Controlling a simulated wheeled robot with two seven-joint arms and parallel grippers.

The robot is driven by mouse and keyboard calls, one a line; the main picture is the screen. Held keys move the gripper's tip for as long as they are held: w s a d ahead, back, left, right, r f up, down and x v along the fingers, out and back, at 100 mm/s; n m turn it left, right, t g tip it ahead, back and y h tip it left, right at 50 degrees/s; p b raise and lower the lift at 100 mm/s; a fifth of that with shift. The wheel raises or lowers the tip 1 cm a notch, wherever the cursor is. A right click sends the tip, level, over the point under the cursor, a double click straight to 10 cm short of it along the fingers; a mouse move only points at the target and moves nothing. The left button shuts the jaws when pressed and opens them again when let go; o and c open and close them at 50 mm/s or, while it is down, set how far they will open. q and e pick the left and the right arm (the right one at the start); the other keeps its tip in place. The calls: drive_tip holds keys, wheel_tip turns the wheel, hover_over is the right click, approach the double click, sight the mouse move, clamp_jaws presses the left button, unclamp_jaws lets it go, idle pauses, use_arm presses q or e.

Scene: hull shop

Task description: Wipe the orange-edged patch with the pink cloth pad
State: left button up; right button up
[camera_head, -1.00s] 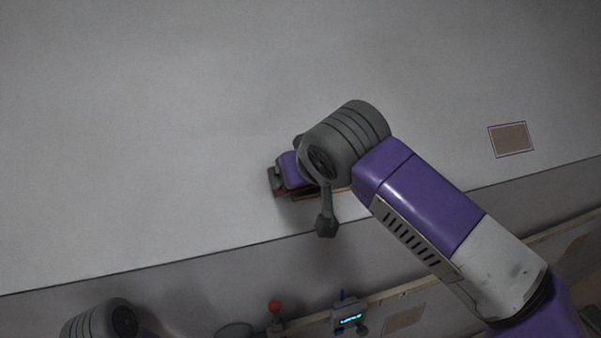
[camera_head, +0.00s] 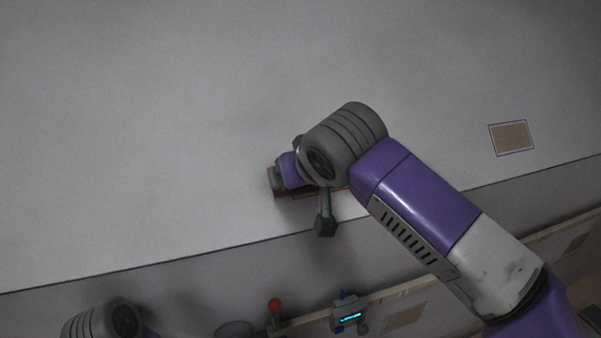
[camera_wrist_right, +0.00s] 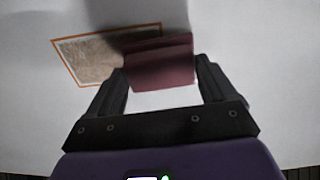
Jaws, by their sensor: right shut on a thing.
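The orange-edged patch (camera_wrist_right: 90,61) is a brown, speckled rectangle on the pale hull panel, at the upper left of the right wrist view. In the head view my right arm hides most of it, and only a strip of its edge shows. The pink cloth pad (camera_wrist_right: 160,66), dark pink in shadow, is between the fingers of my right gripper (camera_wrist_right: 160,80), which is shut on it. The pad overlaps the right end of the patch in the wrist view; I cannot tell whether it touches the surface. My left gripper is not in view; only part of my left arm shows at lower left.
A purple-edged brown patch (camera_head: 511,138) lies on the panel at right. Below the panel's lower edge, a ledge carries a small device with a lit screen (camera_head: 349,314) and a red-knobbed item (camera_head: 274,306). The panel's left and upper areas are clear.

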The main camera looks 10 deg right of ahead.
drive_tip(key=shift+w+a+f, duration=0.1)
drive_tip(key=shift+w+f, duration=0.3)
drive_tip(key=shift+w, duration=0.05)
idle(0.4)
